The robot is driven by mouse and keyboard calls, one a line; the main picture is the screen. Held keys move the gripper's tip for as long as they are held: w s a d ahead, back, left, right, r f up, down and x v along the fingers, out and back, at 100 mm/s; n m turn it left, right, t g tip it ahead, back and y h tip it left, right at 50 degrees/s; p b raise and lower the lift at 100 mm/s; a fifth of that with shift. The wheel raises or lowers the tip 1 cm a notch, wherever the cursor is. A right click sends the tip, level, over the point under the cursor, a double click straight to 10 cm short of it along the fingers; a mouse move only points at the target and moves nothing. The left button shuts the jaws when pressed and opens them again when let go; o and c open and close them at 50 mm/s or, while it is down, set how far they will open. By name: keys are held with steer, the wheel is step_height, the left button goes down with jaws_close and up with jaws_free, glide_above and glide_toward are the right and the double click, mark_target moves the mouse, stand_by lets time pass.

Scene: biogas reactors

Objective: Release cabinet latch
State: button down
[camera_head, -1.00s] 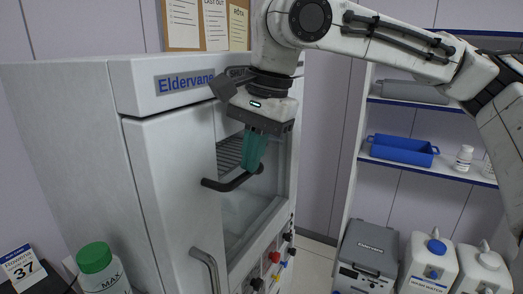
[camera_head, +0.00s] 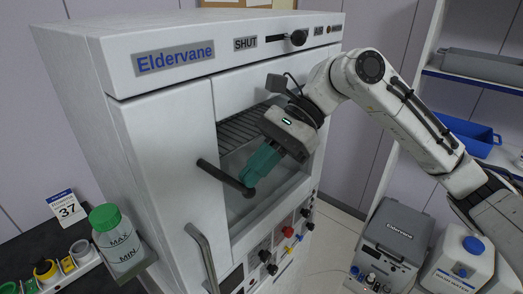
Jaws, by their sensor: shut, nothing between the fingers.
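The white cabinet (camera_head: 165,110), labelled Eldervane, fills the middle of the view. On its top panel a black knob (camera_head: 298,38) sits in a slot, with a SHUT plate to its left and another, partly readable plate to its right. A black bar handle (camera_head: 218,174) sticks out in front of the opening. A grey curved handle (camera_head: 203,255) is on the front below. My gripper (camera_head: 247,181) has teal fingers, shut and empty, pointing down-left. Their tips are close to the bar's right end; I cannot tell if they touch. The gripper is well below the knob.
A wire rack (camera_head: 245,127) shows inside the opening. Coloured knobs (camera_head: 288,232) line the lower front. A green-capped bottle (camera_head: 116,240) stands at left beside a 37 card (camera_head: 67,208). A grey Eldervane box (camera_head: 396,235), a white container (camera_head: 458,262) and a blue tray (camera_head: 476,135) are at right.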

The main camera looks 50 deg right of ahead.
steer(key=shift+a+f+y+p, duration=0.3)
steer(key=shift+f+y, duration=0.25)
steer(key=shift+y, duration=0.45)
steer(key=shift+f, duration=0.1)
